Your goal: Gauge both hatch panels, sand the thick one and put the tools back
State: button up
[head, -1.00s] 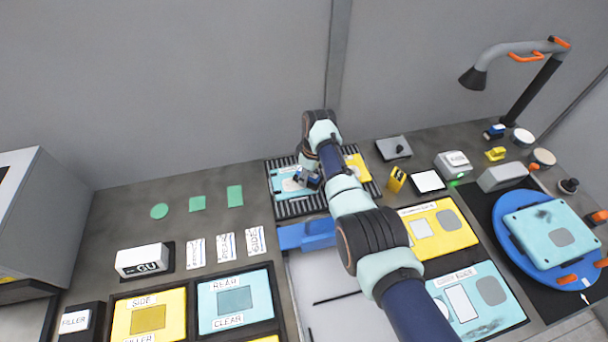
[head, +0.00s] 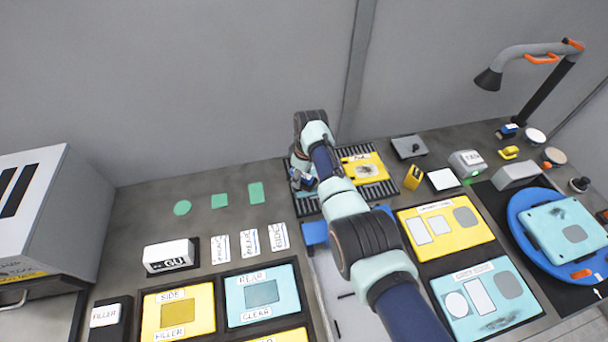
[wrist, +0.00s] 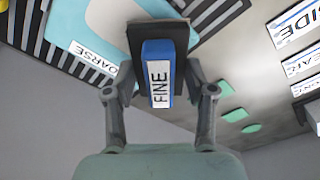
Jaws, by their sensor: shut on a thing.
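My gripper (wrist: 160,100) is shut on a blue block labelled FINE (wrist: 158,52), with a dark square plate at its far end. In the head view my gripper (head: 300,180) is over the left part of the slatted rack (head: 378,190), partly hidden by my arm. A pale blue piece labelled COARSE (wrist: 85,55) lies beside the block in the wrist view. A yellow piece with a dark patch (head: 364,168) lies on the rack's right. A pale blue panel with a dark smudge (head: 560,215) lies on the blue turntable (head: 517,222). I cannot tell which panels are the hatch panels.
A yellow panel (head: 470,240) and a pale blue panel (head: 455,325) lie on dark mats at right. Labelled panels sit in a tray (head: 222,308) at left. A lamp (head: 515,50) overhangs the back right. Green pieces (head: 219,201) lie on the bench at left.

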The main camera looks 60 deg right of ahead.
jog(key=shift+s+d+r+p, duration=0.1)
jog(key=shift+r+p, duration=0.1)
jog(key=shift+r, duration=0.3)
jog(key=shift+s+d+r+p, duration=0.1)
jog(key=shift+r+p, duration=0.05)
jog(key=shift+r, duration=0.3)
notch_tip(320, 180, up, 5)
jog(key=p, duration=0.4)
